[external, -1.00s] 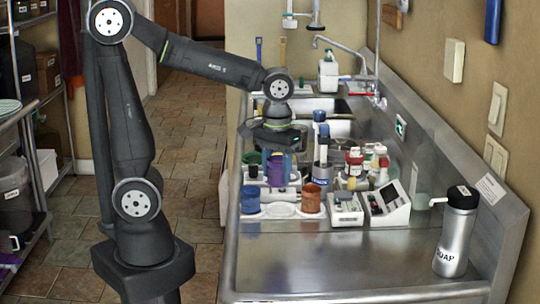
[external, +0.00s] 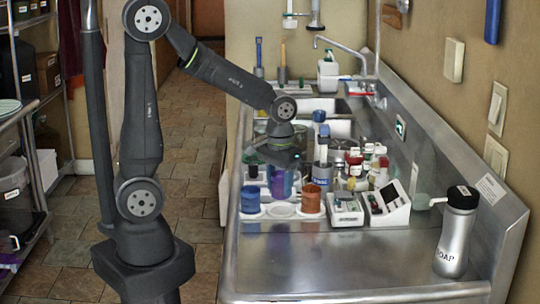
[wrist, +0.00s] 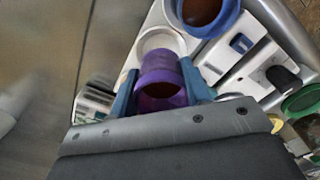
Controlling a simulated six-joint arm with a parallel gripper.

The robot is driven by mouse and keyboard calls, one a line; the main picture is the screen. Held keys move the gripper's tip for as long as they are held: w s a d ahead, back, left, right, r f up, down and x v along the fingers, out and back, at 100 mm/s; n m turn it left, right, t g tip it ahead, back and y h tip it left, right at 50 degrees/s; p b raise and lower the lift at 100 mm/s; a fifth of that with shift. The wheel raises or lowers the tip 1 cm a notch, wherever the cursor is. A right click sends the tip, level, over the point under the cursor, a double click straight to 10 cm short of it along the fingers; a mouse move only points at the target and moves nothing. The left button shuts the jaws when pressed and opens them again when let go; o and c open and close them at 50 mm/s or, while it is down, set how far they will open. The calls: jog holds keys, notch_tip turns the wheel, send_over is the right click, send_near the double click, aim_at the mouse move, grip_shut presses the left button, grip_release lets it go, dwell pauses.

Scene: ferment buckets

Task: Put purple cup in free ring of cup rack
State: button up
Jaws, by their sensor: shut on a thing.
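The purple cup (external: 282,184) is held in my gripper (external: 281,176), just behind the front cup rack in the external view. In the wrist view the cup (wrist: 160,92) sits between my two blue-grey fingers. The white cup rack (external: 281,218) has a blue cup (external: 250,200) at its left and an orange-brown cup (external: 309,199) at its right. The free ring (external: 282,210) lies between them. In the wrist view a pale ring (wrist: 162,40) shows just above the purple cup. Whether the cup touches the rack cannot be told.
A dark-screened white device (external: 388,204) and a white tray (external: 345,210) stand right of the rack. A blue-topped bottle (external: 321,155) and several small bottles stand behind. A soap bottle (external: 456,232) is at the front right. The front steel counter (external: 340,265) is clear.

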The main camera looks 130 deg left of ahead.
aim_at(280, 197)
jog(key=shift+f, duration=2)
jog(key=o, duration=1)
jog(key=shift+f, duration=0.15)
notch_tip(280, 197, up, 12)
